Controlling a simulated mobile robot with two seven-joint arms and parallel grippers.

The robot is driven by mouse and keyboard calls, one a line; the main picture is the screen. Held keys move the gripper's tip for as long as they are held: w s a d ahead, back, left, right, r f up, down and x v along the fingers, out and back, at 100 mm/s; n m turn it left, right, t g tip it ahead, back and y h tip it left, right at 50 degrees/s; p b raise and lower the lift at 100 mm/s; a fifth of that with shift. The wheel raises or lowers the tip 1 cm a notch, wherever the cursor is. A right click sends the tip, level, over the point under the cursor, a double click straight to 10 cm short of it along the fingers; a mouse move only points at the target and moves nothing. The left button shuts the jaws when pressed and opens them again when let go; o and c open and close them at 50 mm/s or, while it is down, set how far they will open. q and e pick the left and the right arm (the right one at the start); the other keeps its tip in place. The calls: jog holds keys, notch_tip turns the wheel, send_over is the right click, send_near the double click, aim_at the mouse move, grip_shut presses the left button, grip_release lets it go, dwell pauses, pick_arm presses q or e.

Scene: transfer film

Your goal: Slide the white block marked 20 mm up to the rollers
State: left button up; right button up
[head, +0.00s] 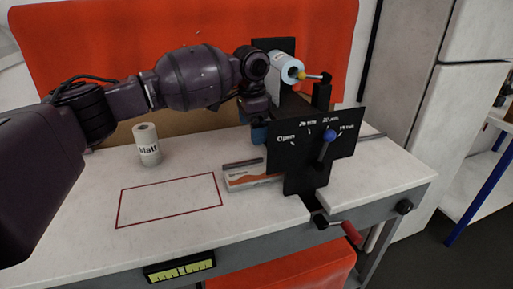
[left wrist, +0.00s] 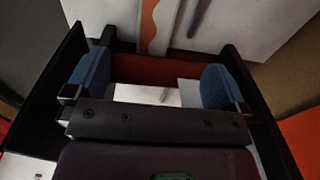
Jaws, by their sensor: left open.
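My left gripper (head: 258,133) is at the left side of the black roller machine (head: 305,185), partly hidden by my own arm. In the left wrist view its two blue fingertips (left wrist: 155,82) stand apart, open. Between them lies a white surface (left wrist: 148,95) with a small dark mark, beside a red-orange strip. It may be the white block, but I cannot read 20 mm on it. In the head view no block with that mark is discernible. The rollers are hidden behind the machine's black front plate. My right gripper is not in view.
A white-and-orange panel (head: 250,181) with a grey bar lies left of the machine. A white roll marked Matt (head: 148,152) stands behind a red outlined rectangle (head: 170,201). The machine carries a film roll (head: 286,68), a blue-knobbed lever (head: 328,137) and a red-handled crank (head: 351,233).

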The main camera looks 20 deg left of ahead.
pick_arm(q)
jog(key=b, duration=0.1)
send_over(253, 174)
notch_tip(253, 174, down, 5)
jog(key=shift+g, duration=0.3)
notch_tip(253, 174, down, 10)
jog(key=shift+r+b, duration=0.1)
jog(key=shift+b, duration=0.9)
jog(key=shift+f, duration=0.8)
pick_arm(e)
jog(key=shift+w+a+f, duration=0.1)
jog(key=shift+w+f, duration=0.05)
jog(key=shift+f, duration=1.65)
pick_arm(q)
jog(key=shift+c, duration=0.2)
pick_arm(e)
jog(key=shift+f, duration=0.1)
pick_arm(q)
jog(key=c, duration=0.9)
jog(key=shift+c, duration=0.2)
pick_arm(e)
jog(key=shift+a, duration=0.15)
